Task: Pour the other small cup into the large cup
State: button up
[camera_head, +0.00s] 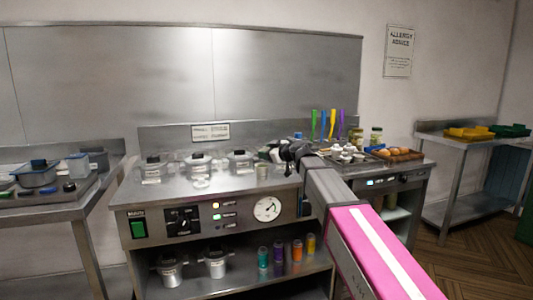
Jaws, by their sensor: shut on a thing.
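My gripper (279,152) is dark and is at the end of my arm, above the right part of the range top. It is shut on a small pale cup (268,152), which is partly hidden by the fingers. Its tilt and contents are too small to tell. A clear cup with a tan tint (262,171) stands on the steel top just below the held cup. Another small clear cup (201,169) stands further left. I cannot tell for sure which of these is the large cup.
Several lidded pots (197,164) line the back of the range top (220,191). The front of the top is clear at left.

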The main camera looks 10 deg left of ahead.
jog(key=m, duration=0.2)
jog(key=m+g, duration=0.1)
jog(key=shift+f+m+y, duration=0.3)
jog(key=shift+m, duration=0.1)
jog(key=shift+r, duration=1.45)
